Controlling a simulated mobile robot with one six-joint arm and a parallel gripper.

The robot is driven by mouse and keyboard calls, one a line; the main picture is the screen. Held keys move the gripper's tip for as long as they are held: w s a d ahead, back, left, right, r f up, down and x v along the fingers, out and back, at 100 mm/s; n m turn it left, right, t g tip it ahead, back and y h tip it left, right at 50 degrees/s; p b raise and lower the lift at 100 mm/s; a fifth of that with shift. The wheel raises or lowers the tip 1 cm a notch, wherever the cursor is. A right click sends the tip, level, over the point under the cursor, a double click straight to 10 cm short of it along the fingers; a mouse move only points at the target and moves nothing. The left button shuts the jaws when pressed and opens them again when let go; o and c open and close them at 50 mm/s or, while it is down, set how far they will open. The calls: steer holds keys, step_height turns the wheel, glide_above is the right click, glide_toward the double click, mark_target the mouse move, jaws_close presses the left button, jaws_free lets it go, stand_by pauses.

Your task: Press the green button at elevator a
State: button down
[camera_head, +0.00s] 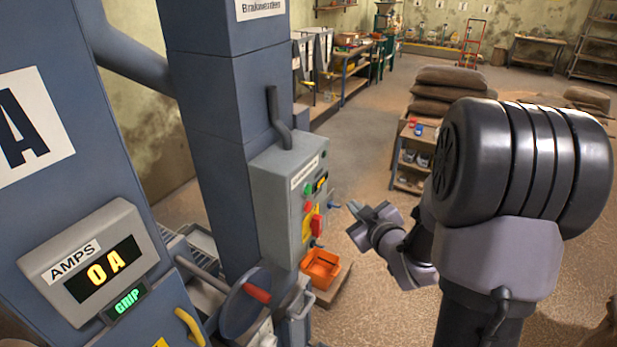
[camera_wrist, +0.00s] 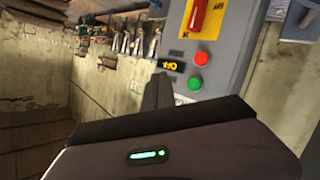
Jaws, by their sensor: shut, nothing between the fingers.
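The grey control box (camera_head: 282,205) is on the blue-grey column, right of the elevator marked with a large A (camera_head: 32,130). Its small green button (camera_head: 308,190) sits above a red button (camera_head: 308,206). In the wrist view the box appears turned, with the green button (camera_wrist: 195,84) below the red button (camera_wrist: 201,58). My gripper (camera_head: 355,208) is shut and empty, right of the box's front face with a visible gap. In the wrist view its dark fingers (camera_wrist: 158,91) show just left of the green button.
A red lever (camera_head: 316,226) on a yellow plate is lower on the box. An orange bin (camera_head: 320,268) is below it. A handwheel (camera_head: 245,305) and an AMPS display (camera_head: 100,275) reading 0 A are at lower left. Sacks lie on a shelf (camera_head: 412,150) behind my arm.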

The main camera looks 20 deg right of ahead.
mark_target(308, 190)
steer(key=shift+w+f, duration=0.1)
steer(key=shift+w, duration=0.15)
steer(key=w+a, duration=0.5)
steer(key=w, duration=0.1)
steer(key=shift+w+a, duration=0.2)
steer(key=shift+w, duration=0.2)
steer(key=shift+w+a+b, duration=0.1)
steer(key=shift+b, duration=0.25)
stand_by(1.6)
steer(key=shift+w+a+b, duration=0.2)
steer(key=shift+w+b, duration=0.05)
steer(key=shift+b, duration=0.05)
